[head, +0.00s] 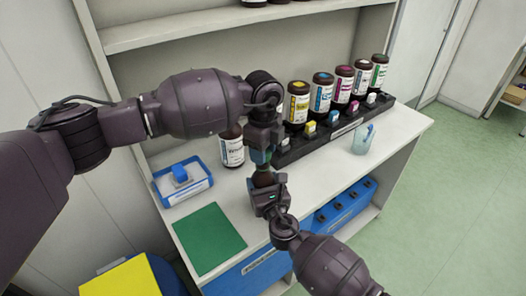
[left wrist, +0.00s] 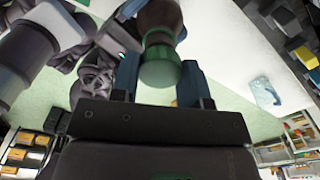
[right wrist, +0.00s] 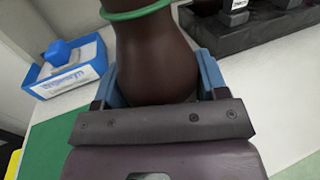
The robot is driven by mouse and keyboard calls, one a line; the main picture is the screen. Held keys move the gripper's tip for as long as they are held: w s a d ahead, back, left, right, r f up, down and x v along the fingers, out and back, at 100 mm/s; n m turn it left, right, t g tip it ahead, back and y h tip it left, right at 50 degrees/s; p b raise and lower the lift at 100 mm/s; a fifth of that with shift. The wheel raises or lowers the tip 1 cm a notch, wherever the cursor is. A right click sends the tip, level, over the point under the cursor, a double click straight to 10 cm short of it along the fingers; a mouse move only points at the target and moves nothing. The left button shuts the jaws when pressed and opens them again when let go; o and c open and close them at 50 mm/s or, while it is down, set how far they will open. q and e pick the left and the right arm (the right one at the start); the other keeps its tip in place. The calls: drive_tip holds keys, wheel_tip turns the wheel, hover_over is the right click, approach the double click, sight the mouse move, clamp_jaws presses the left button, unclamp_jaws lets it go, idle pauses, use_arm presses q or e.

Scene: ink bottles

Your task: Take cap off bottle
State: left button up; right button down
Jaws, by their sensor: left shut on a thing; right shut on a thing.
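A dark brown bottle (right wrist: 155,60) is held between the blue fingers of my right gripper (head: 266,186). In the head view only a small dark part of the bottle (head: 263,178) shows between the two grippers. A green cap (left wrist: 160,73) sits between the blue fingers of my left gripper (head: 262,157), which is shut on it directly above the right one. A green ring also shows around the bottle's top in the right wrist view. I cannot tell whether the cap is still seated on the bottle.
A black rack (head: 338,130) holds several labelled bottles and small coloured blocks. A labelled bottle (head: 232,152) stands left of it. A blue tray (head: 183,183) with a blue block, a green mat (head: 209,239) and a clear cup (head: 362,139) are on the counter. A shelf (head: 220,18) runs above.

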use_arm(q)
drive_tip(key=shift+r, duration=2)
use_arm(e)
drive_tip(key=shift+c, duration=0.4)
unclamp_jaws()
drive_tip(key=shift+s, duration=0.1)
